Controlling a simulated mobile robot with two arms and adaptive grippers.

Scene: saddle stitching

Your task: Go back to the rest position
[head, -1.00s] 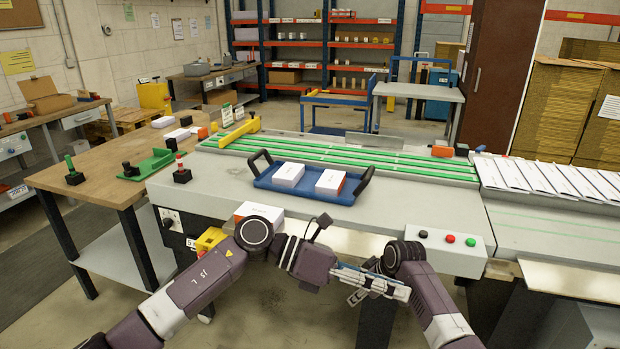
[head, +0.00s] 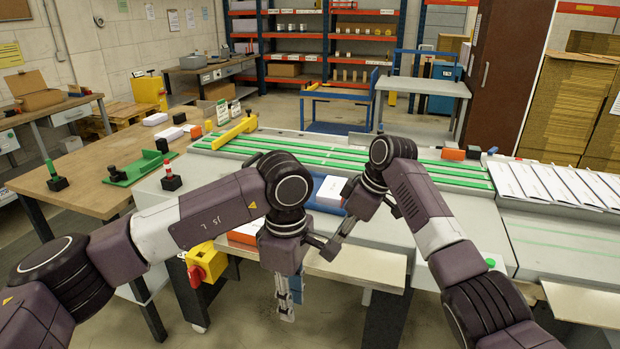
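My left arm reaches in from the left and bends down at a dark joint. Its gripper (head: 285,315) hangs below the front edge of the machine table, pointing down. Its slim metal fingers show nearly edge-on, so their opening is unclear; I see nothing held. My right arm comes in from the right and bends back toward the middle. Its gripper (head: 328,250) points down and left beside the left wrist; its fingertips are not clear. The blue tray (head: 317,205) lies on the machine table behind the arms, mostly hidden, with a white stack (head: 333,188) in it.
The grey machine table (head: 400,225) with green rails fills the middle. A wooden bench (head: 85,185) with small tools stands at left. White booklets (head: 545,183) lie at right. A yellow box with a red knob (head: 200,270) is close to the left forearm.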

